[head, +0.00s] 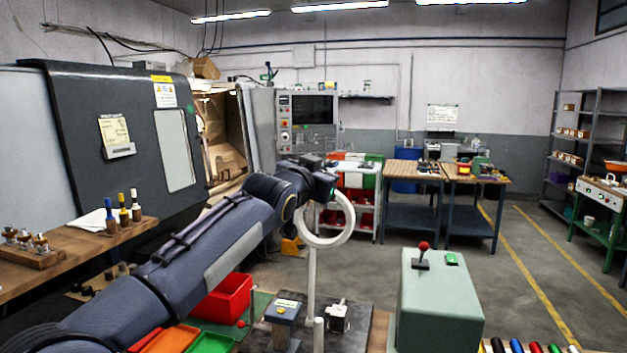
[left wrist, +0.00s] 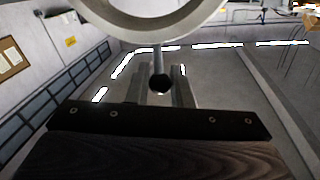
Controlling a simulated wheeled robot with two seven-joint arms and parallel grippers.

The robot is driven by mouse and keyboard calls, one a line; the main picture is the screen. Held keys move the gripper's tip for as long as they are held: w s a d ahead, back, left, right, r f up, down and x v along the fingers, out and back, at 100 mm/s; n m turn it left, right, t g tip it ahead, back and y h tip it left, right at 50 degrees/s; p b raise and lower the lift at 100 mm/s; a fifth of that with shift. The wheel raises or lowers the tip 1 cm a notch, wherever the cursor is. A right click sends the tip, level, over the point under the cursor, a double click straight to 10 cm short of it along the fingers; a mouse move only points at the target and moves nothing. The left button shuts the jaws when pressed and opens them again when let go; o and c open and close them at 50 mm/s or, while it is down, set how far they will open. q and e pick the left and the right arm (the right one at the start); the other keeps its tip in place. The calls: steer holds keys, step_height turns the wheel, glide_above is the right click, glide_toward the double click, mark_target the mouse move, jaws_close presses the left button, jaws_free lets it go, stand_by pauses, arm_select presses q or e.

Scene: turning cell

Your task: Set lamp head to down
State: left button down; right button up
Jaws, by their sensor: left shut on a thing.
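The lamp head is a white ring (head: 325,243) at the top of a thin pale post (head: 311,285). In the head view the ring stands roughly upright, its opening facing me. My left gripper (head: 328,182) is at the ring's upper edge; its fingers are small and partly hidden by my wrist. In the left wrist view, part of the ring (left wrist: 150,30) fills the top. A short rod with a dark round end (left wrist: 160,84) runs from it between the fingers of my left gripper (left wrist: 160,92), which are shut on it. My right gripper is not in view.
A green-grey box (head: 440,305) with a red-knobbed lever stands right of the post. A small box (head: 283,312) and a white device (head: 338,318) sit near the post's foot. A red bin (head: 222,298) is to the left. The lathe (head: 120,130) stands behind my arm.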

arm_select(q)
steer(key=a+f+x, duration=0.1)
steer(key=x, duration=0.5)
steer(key=shift+w, duration=0.45)
steer(key=shift+d, duration=0.1)
steer(key=c, duration=1.3)
jaws_free()
steer(key=shift+f, duration=0.1)
steer(key=shift+c, duration=0.2)
steer(key=b+v, duration=0.5)
steer(key=v, duration=0.1)
steer(key=shift+s+f, duration=0.15)
steer(key=shift+s, duration=0.1)
steer(key=shift+s+a+r, duration=0.2)
steer(key=shift+s+a, duration=0.1)
steer(key=shift+s, duration=0.3)
